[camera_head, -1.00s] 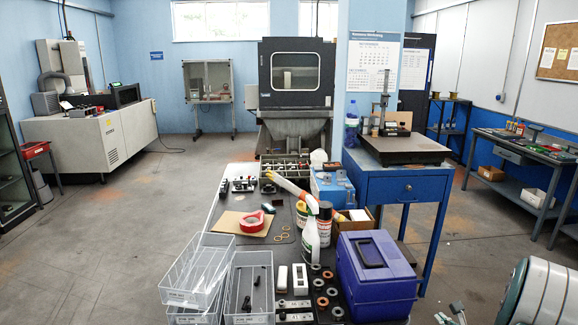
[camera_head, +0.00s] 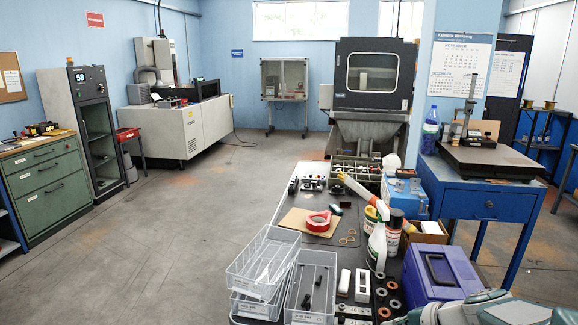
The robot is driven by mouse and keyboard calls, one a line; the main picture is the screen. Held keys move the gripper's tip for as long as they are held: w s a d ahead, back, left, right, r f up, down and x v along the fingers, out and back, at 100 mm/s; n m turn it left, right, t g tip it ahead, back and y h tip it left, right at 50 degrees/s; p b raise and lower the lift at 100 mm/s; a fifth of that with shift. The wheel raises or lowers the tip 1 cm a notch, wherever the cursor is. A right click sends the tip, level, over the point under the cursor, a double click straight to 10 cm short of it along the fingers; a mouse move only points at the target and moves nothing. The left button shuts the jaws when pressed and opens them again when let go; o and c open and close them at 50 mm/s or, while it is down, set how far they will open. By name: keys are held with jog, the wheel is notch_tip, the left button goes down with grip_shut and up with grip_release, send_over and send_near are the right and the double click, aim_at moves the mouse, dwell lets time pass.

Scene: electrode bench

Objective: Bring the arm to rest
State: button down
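My arm shows at the bottom right edge, grey-green and cut off by the frame. What appears to be my gripper (camera_head: 428,315) is at its left end, low in the picture in front of the blue-purple case (camera_head: 438,275). Only a small part of it shows, so its fingers and anything between them cannot be made out. Whether it touches the case or the bench cannot be told.
The bench (camera_head: 335,230) holds clear plastic trays (camera_head: 262,258), a spray bottle (camera_head: 377,247), red tape (camera_head: 318,221) and several washers. A blue table (camera_head: 485,205) stands behind at right. A green drawer cabinet (camera_head: 48,180) stands left. The floor (camera_head: 190,225) left of the bench is clear.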

jog(key=s+a+r+n+h, duration=0.2)
jog(key=s+n+h, duration=0.1)
jog(key=s+n, duration=0.3)
jog(key=s+a+r+n+g+h, duration=0.1)
jog(key=s+a+r+n+h, duration=0.1)
jog(key=s+n, duration=0.5)
jog(key=shift+s+a+r+h, duration=0.4)
jog(key=shift+s+r+h, duration=0.15)
jog(key=shift+s+h, duration=0.35)
